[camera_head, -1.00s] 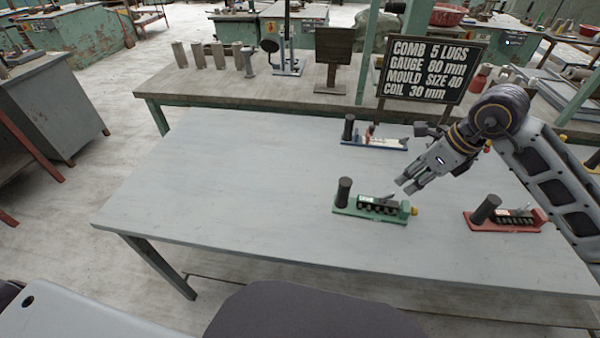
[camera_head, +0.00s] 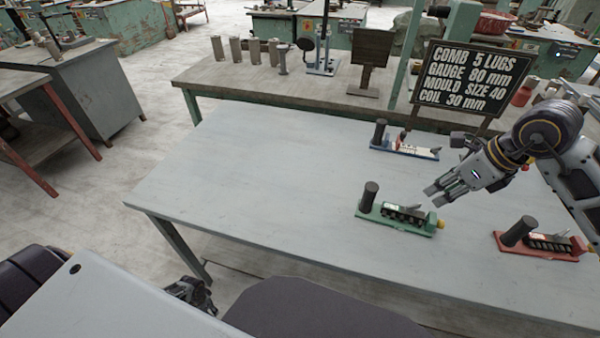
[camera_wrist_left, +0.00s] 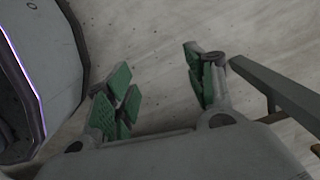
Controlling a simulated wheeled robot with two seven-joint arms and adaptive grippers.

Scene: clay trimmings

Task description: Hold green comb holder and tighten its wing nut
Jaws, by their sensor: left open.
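The green comb holder (camera_head: 392,219) lies on the grey table, with a dark upright cylinder at its left end and a black toothed comb on top. A small yellow piece (camera_head: 440,224), perhaps the wing nut, is at its right end. My right gripper (camera_head: 431,195) is above and behind the holder's right part, apart from it, with fingers extended, spread and empty. My left gripper (camera_head: 190,291) is low, beyond the table's front edge, partly hidden. In the left wrist view its green-padded fingers (camera_wrist_left: 165,90) are open and empty over the floor.
A red holder (camera_head: 540,244) lies to the right and a blue one (camera_head: 404,149) behind. A black sign (camera_head: 473,76) stands at the back. The table's left half (camera_head: 250,170) is bare. Its front edge lies between my left gripper and the holders.

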